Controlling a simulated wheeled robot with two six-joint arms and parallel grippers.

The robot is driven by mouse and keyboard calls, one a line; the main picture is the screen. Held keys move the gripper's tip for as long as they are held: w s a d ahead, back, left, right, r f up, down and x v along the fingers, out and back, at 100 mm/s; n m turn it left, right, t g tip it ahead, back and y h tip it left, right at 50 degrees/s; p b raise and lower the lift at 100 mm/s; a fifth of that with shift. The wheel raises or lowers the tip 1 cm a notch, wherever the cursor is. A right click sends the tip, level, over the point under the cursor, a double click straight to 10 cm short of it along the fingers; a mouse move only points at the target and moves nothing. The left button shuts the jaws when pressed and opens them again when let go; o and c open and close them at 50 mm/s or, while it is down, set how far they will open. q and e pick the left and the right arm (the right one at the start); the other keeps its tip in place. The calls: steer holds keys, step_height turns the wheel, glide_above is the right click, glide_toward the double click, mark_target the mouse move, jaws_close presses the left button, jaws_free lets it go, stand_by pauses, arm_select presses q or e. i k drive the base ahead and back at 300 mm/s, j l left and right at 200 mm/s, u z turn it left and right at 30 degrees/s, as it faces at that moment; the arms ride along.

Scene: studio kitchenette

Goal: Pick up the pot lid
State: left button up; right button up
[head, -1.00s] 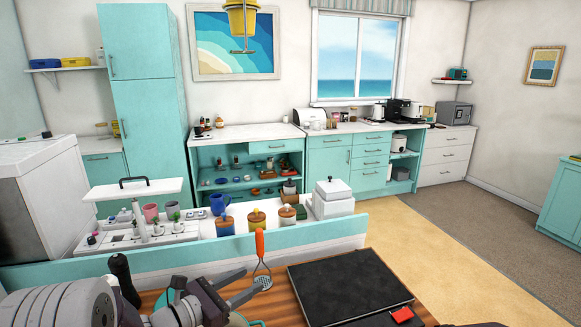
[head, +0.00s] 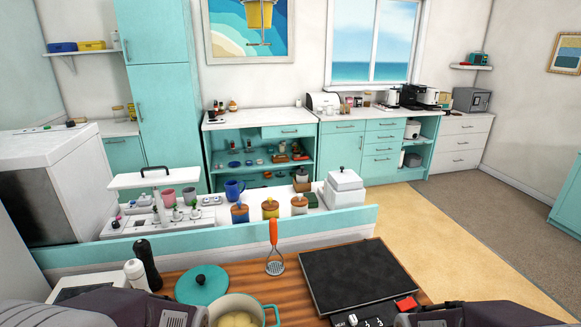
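The teal pot lid (head: 203,287) with a dark knob lies on the wooden counter at the bottom of the head view. It is just behind and left of a teal pot (head: 271,313), whose cream inside holds pale yellow pieces. The lid's near edge meets the pot's rim in the picture; I cannot tell whether they touch. The pot's near side is cut off by the frame. Parts of my two arms show at the bottom left and bottom right corners, but neither gripper is in view.
A masher (head: 274,238) with an orange handle stands behind the pot. A black hob (head: 358,275) is to the right, with a red item (head: 406,304) at its front. A dark mill (head: 146,262) and a white shaker (head: 135,274) stand left of the lid.

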mark_target(200, 285)
steer(key=l+u, duration=0.15)
steer(key=u, duration=0.3)
steer(key=l+u, duration=0.25)
steer(key=u, duration=0.15)
steer(key=l+u, duration=0.2)
steer(key=u, duration=0.25)
steer(key=l+u, duration=0.2)
steer(key=u, duration=0.25)
steer(key=l+u, duration=0.15)
steer(key=u, duration=0.3)
steer(key=i+j, duration=0.2)
steer(key=i, duration=0.25)
